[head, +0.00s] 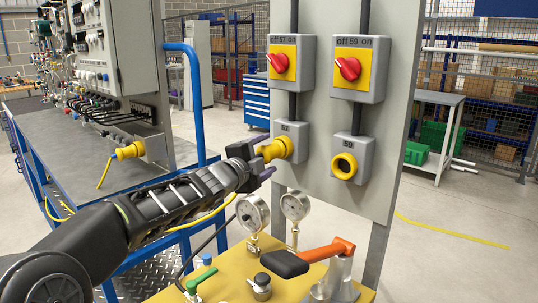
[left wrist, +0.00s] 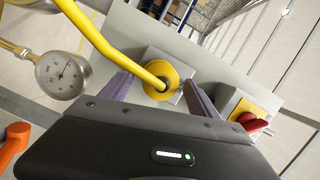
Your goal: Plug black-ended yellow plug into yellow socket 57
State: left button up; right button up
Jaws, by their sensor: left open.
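The yellow plug (head: 274,150) points at the grey box of socket 57 (head: 294,131), and no gap shows between them. How deep it sits I cannot tell. In the left wrist view the plug (left wrist: 161,81) shows end-on with its yellow cable (left wrist: 95,33) running off to the upper left. My left gripper (head: 262,157) is open, with its purple fingers on either side of the plug; the fingers also show in the left wrist view (left wrist: 157,88), apart from the plug. The plug's black end is not clearly visible. My right gripper is not in view.
Red-handled switches 57 (head: 281,62) and 59 (head: 348,68) sit above the sockets. Socket 59 (head: 344,165) has a yellow ring and no plug. Below are two gauges (head: 253,212) and an orange-handled lever (head: 325,251). A blue-railed bench (head: 90,160) stands left.

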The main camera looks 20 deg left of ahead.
pick_arm(q)
jog(key=s, duration=0.5)
jog(key=shift+s+a+r, duration=0.15)
jog(key=shift+s+a, duration=0.05)
jog(key=shift+a, duration=0.05)
